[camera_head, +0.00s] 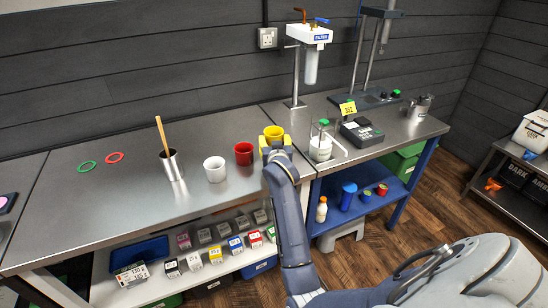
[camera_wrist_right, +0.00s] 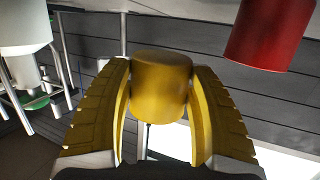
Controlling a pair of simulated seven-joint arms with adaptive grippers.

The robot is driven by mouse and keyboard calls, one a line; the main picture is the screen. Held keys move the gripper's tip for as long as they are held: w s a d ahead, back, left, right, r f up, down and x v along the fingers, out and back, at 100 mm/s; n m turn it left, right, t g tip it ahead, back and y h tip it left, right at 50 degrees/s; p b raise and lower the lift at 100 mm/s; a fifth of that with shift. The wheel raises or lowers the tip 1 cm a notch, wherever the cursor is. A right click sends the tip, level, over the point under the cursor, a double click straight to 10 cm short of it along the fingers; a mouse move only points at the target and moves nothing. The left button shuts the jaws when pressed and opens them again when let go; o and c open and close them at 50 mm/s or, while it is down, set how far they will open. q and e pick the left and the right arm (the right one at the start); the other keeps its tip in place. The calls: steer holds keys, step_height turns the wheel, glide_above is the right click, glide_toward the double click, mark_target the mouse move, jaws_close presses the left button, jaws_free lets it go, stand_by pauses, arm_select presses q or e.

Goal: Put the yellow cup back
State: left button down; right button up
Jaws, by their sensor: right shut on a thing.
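The yellow cup (camera_head: 273,132) is at the right part of the steel bench, to the right of the red cup (camera_head: 244,153). My right gripper (camera_head: 276,146) is at the yellow cup. In the right wrist view the yellow cup (camera_wrist_right: 161,82) sits between the two yellow fingers of my right gripper (camera_wrist_right: 160,100), which are shut on it. I cannot tell whether the cup touches the bench. The red cup also shows at the upper right of the right wrist view (camera_wrist_right: 273,32). My left gripper is not in view.
A white cup (camera_head: 215,169) stands left of the red cup, and a metal cup with a wooden stick (camera_head: 171,165) further left. Red (camera_head: 115,157) and green (camera_head: 87,166) rings lie at the far left. A clear green-topped vessel (camera_head: 321,146) stands to the right of my gripper.

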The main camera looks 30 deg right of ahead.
steer(key=shift+f, duration=3.35)
steer(key=shift+f, duration=0.15)
steer(key=o, duration=1.2)
steer(key=shift+s+a+r, duration=0.15)
steer(key=shift+s+r, duration=0.05)
steer(key=shift+v, duration=3.55)
steer(key=shift+f, duration=0.1)
